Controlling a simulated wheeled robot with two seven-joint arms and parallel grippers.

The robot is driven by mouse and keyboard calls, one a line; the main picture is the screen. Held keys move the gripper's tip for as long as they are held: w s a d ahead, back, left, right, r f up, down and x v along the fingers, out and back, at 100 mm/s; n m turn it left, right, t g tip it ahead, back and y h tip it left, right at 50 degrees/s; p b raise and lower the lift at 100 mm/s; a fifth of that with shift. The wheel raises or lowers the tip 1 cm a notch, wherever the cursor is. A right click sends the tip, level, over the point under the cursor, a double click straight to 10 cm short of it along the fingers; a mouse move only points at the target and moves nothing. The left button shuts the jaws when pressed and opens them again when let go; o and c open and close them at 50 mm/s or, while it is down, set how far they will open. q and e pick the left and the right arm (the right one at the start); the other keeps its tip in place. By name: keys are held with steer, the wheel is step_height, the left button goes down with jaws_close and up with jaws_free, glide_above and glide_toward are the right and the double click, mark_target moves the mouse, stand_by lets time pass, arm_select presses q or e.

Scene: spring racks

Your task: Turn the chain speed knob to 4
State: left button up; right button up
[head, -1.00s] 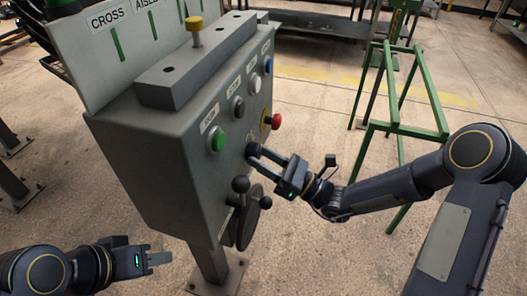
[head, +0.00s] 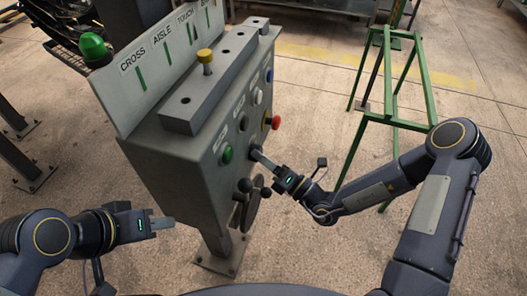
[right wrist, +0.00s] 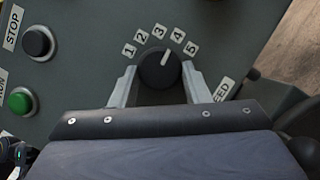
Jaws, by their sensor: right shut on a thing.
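The chain speed knob (right wrist: 160,72) is a round black dial with a white pointer line in the right wrist view. Numbers 1 to 5 arc above it, and the pointer aims up and right, at about the 4 label (right wrist: 178,36). My right gripper (head: 257,153) is at the front of the grey control box (head: 180,165). In the right wrist view its two fingers (right wrist: 158,88) are shut on the knob, one on each side. My left gripper (head: 162,223) hangs left of the box, apart from it, and its finger gap cannot be made out.
A green button (head: 227,154), a black stop button (right wrist: 37,42) and a red button (head: 276,122) sit on the box face. A dark handwheel (head: 251,207) is below the knob. A green metal frame (head: 400,124) stands behind my right arm.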

steer(key=shift+m, duration=0.4)
steer(key=o, duration=1)
steer(key=shift+c, duration=0.2)
steer(key=b+v, duration=0.1)
steer(key=v, duration=0.7)
